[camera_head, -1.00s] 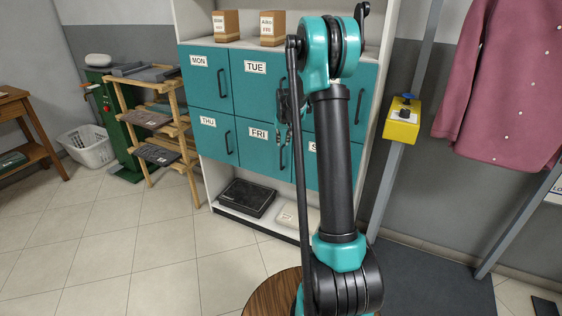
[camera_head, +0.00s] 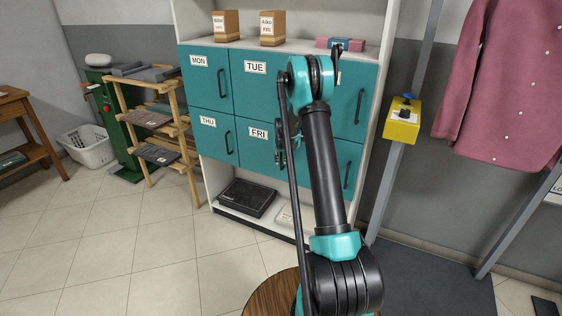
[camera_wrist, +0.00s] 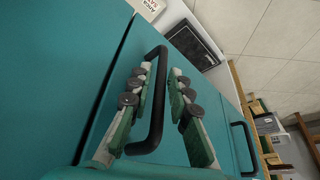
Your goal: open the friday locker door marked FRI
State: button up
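The teal FRI door (camera_head: 251,151) is in the lower row of the locker, right of the THU door, and looks closed. Its white FRI label (camera_head: 258,133) shows in the head view. Its black bar handle (camera_wrist: 158,110) runs between the fingers in the wrist view. My gripper (camera_wrist: 158,78) is open, with one green finger on each side of the handle and gaps visible. In the head view my gripper (camera_head: 284,148) is in front of the FRI door's right side, and my arm hides part of it.
The THU door (camera_head: 213,140) and its handle (camera_wrist: 243,145) are close by. Below is an open shelf with a black tray (camera_head: 246,197). A wooden rack (camera_head: 165,135) stands left, and a yellow button box (camera_head: 402,125) on a post stands right.

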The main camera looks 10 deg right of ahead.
jog(key=shift+f, duration=0.2)
grip_shut()
dwell(0.3)
